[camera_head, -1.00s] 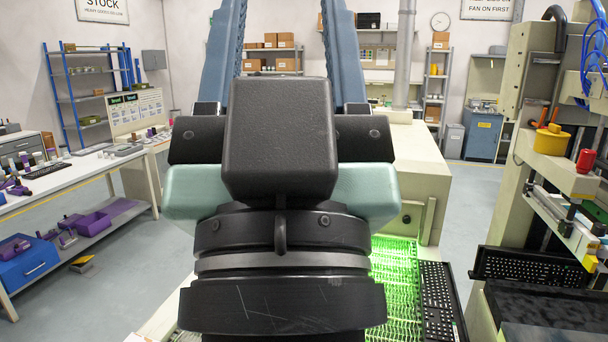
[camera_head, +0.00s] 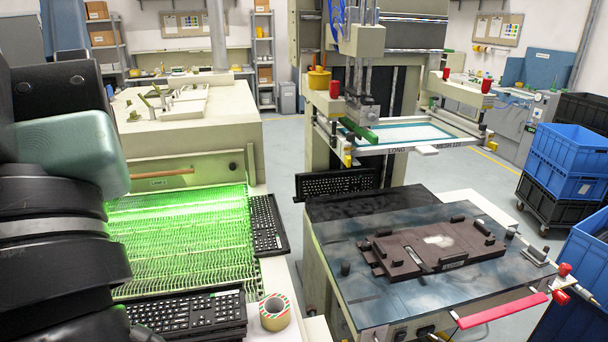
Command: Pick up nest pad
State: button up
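The likely nest pad is a dark brown, flat plate (camera_head: 425,262) with a pale patch, a slot and small black blocks. It lies on the dark glossy table (camera_head: 375,298) of the printing machine at the right. My gripper is not in view. Only my black and pale green arm links show along the left edge, well to the left of the plate and apart from it.
A green-lit mesh conveyor (camera_head: 180,240) runs at the middle left. Black keyboards (camera_head: 190,312) and a tape roll (camera_head: 274,312) lie at its front. The printing screen frame (camera_head: 400,135) stands behind the table. Blue crates (camera_head: 568,150) are stacked at the right.

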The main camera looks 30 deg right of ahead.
aim_at(533, 253)
jog(key=k+z, duration=0.15)
jog(key=z, duration=0.2)
jog(key=k+l+z, duration=0.1)
jog(key=z, duration=0.25)
jog(key=k+l+z, duration=0.1)
jog(key=l+z, duration=0.15)
jog(key=z, duration=1.15)
